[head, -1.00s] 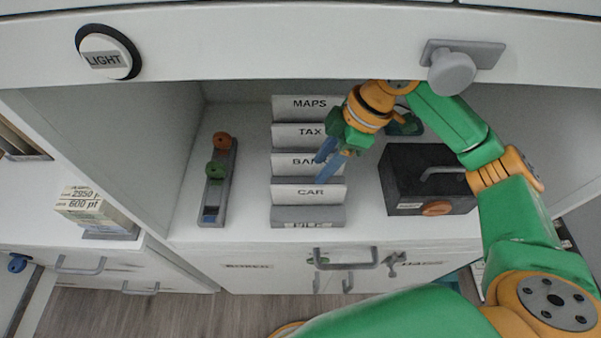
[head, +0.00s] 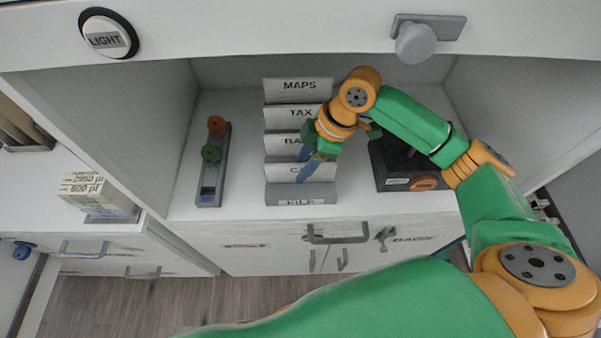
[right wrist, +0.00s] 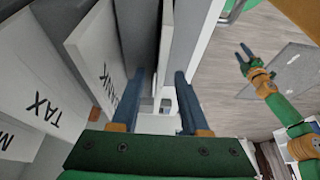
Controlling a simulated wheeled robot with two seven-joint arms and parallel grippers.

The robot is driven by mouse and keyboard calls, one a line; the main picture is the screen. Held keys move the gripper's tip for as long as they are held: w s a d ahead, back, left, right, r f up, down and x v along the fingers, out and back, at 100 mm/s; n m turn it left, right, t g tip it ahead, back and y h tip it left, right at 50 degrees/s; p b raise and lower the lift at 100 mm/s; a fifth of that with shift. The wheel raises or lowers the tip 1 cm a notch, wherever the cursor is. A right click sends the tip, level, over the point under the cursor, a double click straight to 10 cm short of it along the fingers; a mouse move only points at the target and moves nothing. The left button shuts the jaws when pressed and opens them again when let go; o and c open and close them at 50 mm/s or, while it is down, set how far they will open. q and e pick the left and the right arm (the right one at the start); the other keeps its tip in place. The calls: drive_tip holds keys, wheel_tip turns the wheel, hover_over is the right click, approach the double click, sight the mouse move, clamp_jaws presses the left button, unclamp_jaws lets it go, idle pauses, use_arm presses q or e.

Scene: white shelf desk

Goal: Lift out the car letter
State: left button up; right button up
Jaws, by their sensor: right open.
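The car letter (head: 280,172) is the front white card in the grey file rack (head: 300,198) on the desk shelf; my right gripper partly covers its label. My right gripper (head: 302,168) is open, fingers pointing down at this card's top edge. In the right wrist view my right gripper (right wrist: 158,88) has one finger on each side of a thin upright panel, likely the car letter seen edge-on; contact is unclear. My left gripper (right wrist: 241,54) shows small in the right wrist view, its fingers apart over the floor; it is outside the head view.
Behind stand the bank (head: 280,145), tax (head: 285,117) and maps (head: 297,90) cards, close together. A black box (head: 395,180) is right of the rack. A grey bar with knobs (head: 209,180) is at left. The upper cabinet edge lies above.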

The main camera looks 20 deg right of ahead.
drive_tip(key=shift+f, duration=0.1)
clamp_jaws()
idle(0.4)
wheel_tip(320, 180, up, 5)
drive_tip(key=p, duration=0.6)
drive_tip(key=s+a+p, duration=0.2)
drive_tip(key=s+p, duration=0.1)
drive_tip(key=s, duration=0.5)
drive_tip(key=s+a+f+p, duration=0.1)
drive_tip(key=s+a+p, duration=0.2)
drive_tip(key=s, duration=0.6)
drive_tip(key=shift+s+p, duration=0.15)
drive_tip(key=shift+p, duration=0.6)
